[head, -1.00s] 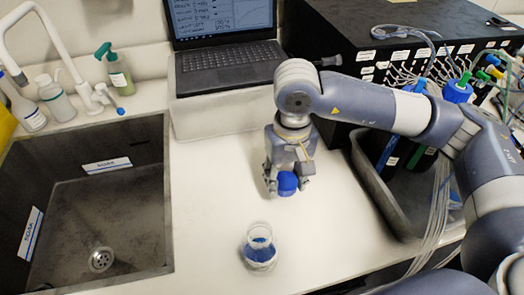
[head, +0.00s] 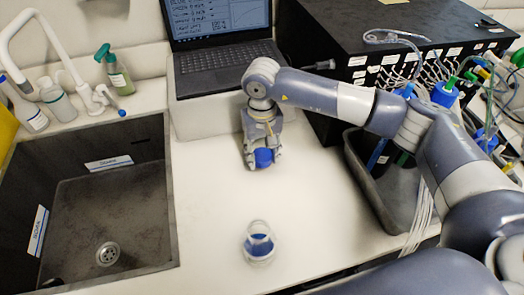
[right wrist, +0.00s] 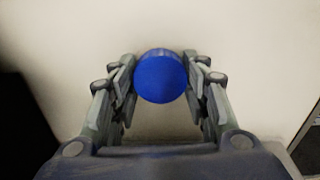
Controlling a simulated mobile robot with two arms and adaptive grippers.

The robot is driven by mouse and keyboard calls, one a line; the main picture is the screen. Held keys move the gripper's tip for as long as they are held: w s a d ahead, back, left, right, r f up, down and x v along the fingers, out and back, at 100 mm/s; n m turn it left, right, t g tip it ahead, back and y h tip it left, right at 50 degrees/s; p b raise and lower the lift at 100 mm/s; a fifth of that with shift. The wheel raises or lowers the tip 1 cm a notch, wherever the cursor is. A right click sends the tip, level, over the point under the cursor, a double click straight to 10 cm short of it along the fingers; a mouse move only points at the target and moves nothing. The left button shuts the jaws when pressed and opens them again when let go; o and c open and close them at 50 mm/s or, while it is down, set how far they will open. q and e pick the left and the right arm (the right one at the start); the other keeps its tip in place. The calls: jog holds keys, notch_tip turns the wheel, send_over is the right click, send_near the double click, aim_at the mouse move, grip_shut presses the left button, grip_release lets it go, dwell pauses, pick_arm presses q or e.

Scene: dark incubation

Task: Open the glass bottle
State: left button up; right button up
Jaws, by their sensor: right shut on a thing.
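The glass bottle (head: 259,245) stands upright on the white counter in the head view. It is clear, with an open round mouth at the top and blue showing inside or behind the glass. My right gripper (head: 264,160) is behind the bottle and well apart from it, near the laptop shelf. It is shut on a round blue cap (head: 264,158). In the right wrist view the blue cap (right wrist: 161,77) sits between the two fingers (right wrist: 161,80). My left gripper is out of view.
A dark sink (head: 100,215) with a white tap (head: 85,85) lies at left. A laptop (head: 225,65) stands on a raised white shelf behind my gripper. A black box (head: 390,35) with cables and a grey tray (head: 375,190) are at right. The counter around the bottle is clear.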

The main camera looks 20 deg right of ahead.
jog(key=shift+f, duration=0.35)
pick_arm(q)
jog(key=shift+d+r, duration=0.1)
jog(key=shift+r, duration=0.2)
pick_arm(e)
jog(key=shift+f, duration=0.1)
jog(key=shift+f+b, duration=0.15)
jog(key=shift+b, duration=0.15)
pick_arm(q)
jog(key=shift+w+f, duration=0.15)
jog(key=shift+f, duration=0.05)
pick_arm(e)
jog(key=o, duration=1.1)
jog(key=shift+o, duration=0.2)
